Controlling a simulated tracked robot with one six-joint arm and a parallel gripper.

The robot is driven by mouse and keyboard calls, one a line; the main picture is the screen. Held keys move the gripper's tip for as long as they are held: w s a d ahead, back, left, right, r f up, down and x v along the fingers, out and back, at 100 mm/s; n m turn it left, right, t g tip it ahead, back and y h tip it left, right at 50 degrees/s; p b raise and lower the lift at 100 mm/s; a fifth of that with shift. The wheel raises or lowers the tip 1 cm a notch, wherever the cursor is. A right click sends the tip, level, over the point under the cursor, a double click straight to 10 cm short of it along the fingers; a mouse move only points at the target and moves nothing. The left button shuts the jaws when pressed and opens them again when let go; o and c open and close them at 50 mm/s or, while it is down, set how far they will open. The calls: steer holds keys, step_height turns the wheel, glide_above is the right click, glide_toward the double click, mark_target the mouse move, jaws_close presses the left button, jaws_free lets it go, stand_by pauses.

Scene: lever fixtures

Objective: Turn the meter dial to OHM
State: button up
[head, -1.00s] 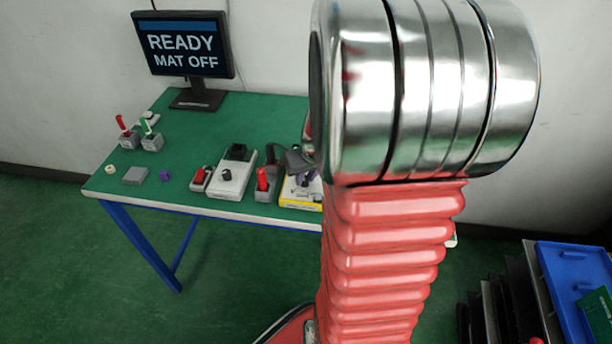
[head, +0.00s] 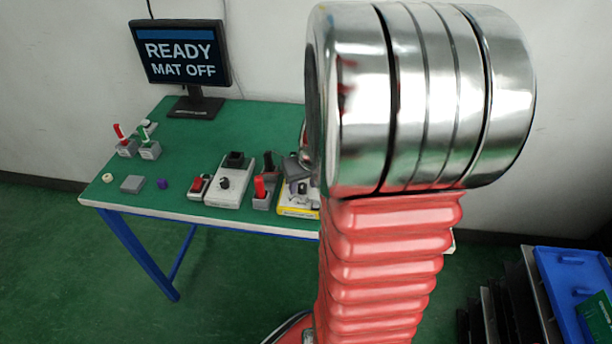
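A white box with a yellow edge (head: 297,211) stands at the table's front, partly hidden behind my arm. A dark knob-like shape shows on its top; its pointer and any OHM lettering are too small to read. A second white box (head: 221,199) to its left has a black knob (head: 224,183) and a black block at its back. I cannot tell for sure which of the two is the meter. A dark grey part, seemingly my gripper (head: 297,172), shows over the yellow-edged box. Its fingers are mostly hidden by my arm, and contact cannot be seen.
A small red rocker switch (head: 198,187), a purple piece (head: 162,184) and a grey block (head: 132,184) lie left. Red and green levers (head: 148,140) stand farther left. A monitor (head: 181,53) reads READY MAT OFF.

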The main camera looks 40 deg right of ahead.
steer(key=v, duration=1.3)
steer(key=shift+r, duration=0.25)
steer(key=s+a+r+n+y, duration=0.1)
steer(key=s+a+r+n, duration=0.1)
steer(key=a, duration=1)
steer(key=s+a+r+n+t, duration=0.1)
steer(key=s+a+r+n, duration=0.1)
steer(key=a, duration=1.1)
steer(key=shift+s+y, duration=0.4)
steer(key=shift+s, duration=0.1)
steer(key=shift+r, duration=0.1)
